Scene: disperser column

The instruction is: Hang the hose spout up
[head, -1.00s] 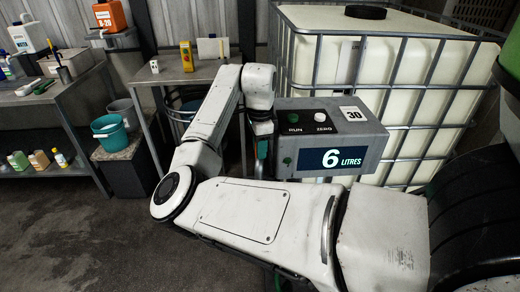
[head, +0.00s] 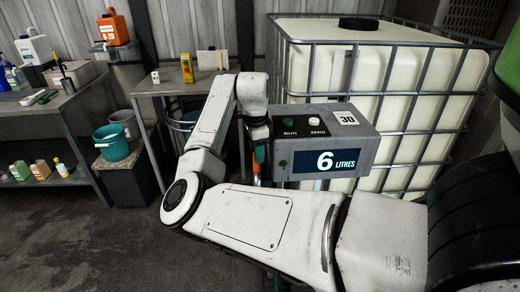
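My arm reaches up the middle of the head view and bends down at the wrist beside the left side of the dispenser box (head: 330,138). My gripper (head: 258,132) is small and dark at its end and points downward. A narrow green and orange piece (head: 257,172), which may be the hose spout, shows just below it. I cannot tell whether the fingers are closed on this piece. The box shows "6 LITRES" on its display (head: 338,161) and a "30" tag on top. No hook or holder for the spout can be made out.
A large caged white tank (head: 420,75) stands behind the box. A small steel table (head: 160,86) with a yellow device is behind my arm. A bench with bottles (head: 30,105) and a teal bucket (head: 111,142) are at left. The floor at lower left is clear.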

